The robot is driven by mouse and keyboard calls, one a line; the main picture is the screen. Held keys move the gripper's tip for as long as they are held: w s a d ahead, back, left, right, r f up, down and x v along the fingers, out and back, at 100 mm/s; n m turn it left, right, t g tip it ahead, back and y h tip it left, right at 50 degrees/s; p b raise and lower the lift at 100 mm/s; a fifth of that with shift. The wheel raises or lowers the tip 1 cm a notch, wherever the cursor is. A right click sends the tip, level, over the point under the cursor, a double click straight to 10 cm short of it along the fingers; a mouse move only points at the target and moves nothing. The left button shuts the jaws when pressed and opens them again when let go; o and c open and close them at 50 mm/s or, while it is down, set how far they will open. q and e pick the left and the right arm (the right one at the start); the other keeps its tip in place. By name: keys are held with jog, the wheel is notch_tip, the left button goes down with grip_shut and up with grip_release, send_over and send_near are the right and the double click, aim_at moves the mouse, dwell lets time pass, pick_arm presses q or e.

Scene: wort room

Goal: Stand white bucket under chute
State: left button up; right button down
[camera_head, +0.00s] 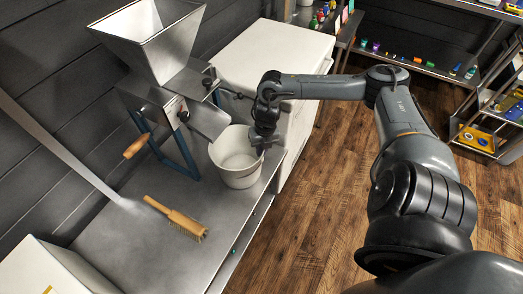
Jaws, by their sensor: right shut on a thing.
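The white bucket (236,172) stands upright on or just above the steel bench, its open top facing up; I cannot tell if its base touches. The grain mill has a steel hopper (150,38) on top and a sloping metal chute (209,121) whose lower lip reaches over the bucket's back rim. My right gripper (262,141) is shut on the bucket's right rim. Its fingertips are partly hidden by the gripper's own body. My left gripper is not in view.
A wooden brush (178,219) lies on the steel bench (130,262) in front of the mill. The mill's wooden crank handle (137,146) sticks out left of the bucket. A white cabinet (262,58) stands behind. Shelves (420,65) with small items stand at the back right.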

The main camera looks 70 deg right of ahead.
dwell(0.3)
jog(key=c, duration=1.2)
grip_release()
jog(key=shift+c, duration=0.2)
jog(key=shift+r, duration=0.2)
notch_tip(320, 180, up, 12)
jog(key=p, duration=0.3)
jog(key=shift+s+d+f, duration=0.15)
jog(key=shift+s+d, duration=0.25)
jog(key=shift+s, duration=0.05)
